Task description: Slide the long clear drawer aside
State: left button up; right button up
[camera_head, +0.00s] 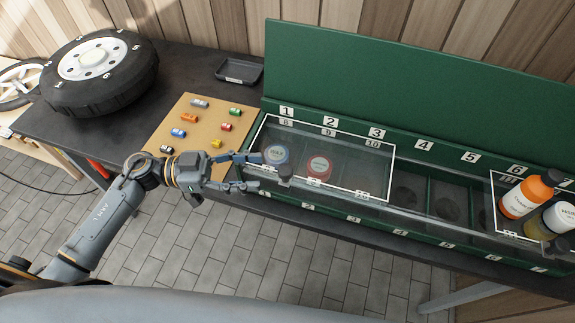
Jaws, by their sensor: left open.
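The long clear drawer (345,160), edged in white, sits at the left part of the green rack (360,70), over the slots marked 1 to 3. A jar with a blue rim (277,155) and a jar with a red rim (319,166) show through or in it. A small dark knob (286,174) is at its front. My left gripper (257,172) is open at the drawer's left front, its fingers pointing right, just left of the knob. Contact with the drawer cannot be told. My right gripper is not in view.
A second white-edged clear section at the right holds an orange bottle (529,196) and a pale-labelled bottle (551,222). Open slots (447,203) lie between. A board (187,140) with several small colored cylinders, a black tray (239,71) and a wheel (101,71) are at the left.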

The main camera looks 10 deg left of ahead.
aim_at(287, 169)
pick_arm(q)
jog(key=d, duration=0.2)
jog(key=w+d+p, duration=0.1)
jog(key=d, duration=0.5)
jog(key=shift+w, duration=0.2)
jog(key=shift+a, duration=0.1)
grip_shut()
